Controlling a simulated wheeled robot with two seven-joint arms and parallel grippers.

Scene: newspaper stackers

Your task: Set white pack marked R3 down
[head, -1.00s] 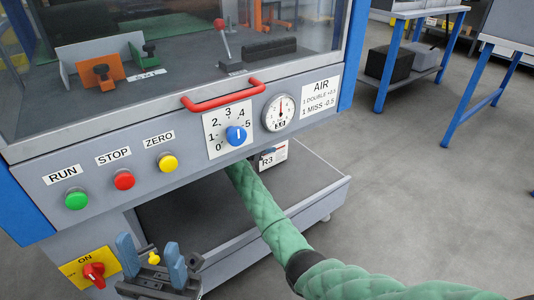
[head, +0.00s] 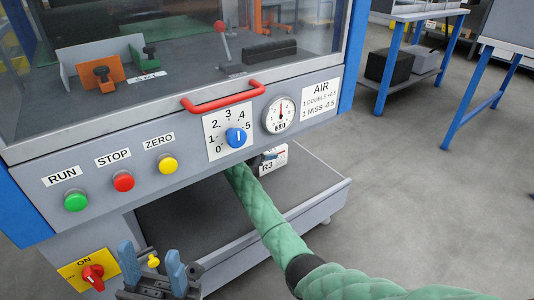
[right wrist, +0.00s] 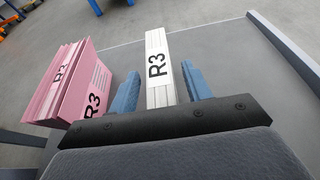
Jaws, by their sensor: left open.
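The white pack marked R3 (head: 274,161) shows in the head view under the machine's front panel, at the back right of the grey tray (head: 316,196). In the right wrist view the white pack (right wrist: 158,62) stands between the two blue fingers of my right gripper (right wrist: 160,88), with a gap on each side. That gripper is open; in the head view the machine panel hides it. Whether the pack's base touches the tray is hidden. My left gripper (head: 152,268) is open and empty at the lower left of the head view.
A pink pack marked R3 (right wrist: 70,85) stands left of my right gripper in the right wrist view. The tray has a raised edge (right wrist: 285,45) on the right. The machine panel with a red handle (head: 223,96) overhangs the tray. Blue-legged tables (head: 395,60) stand beyond.

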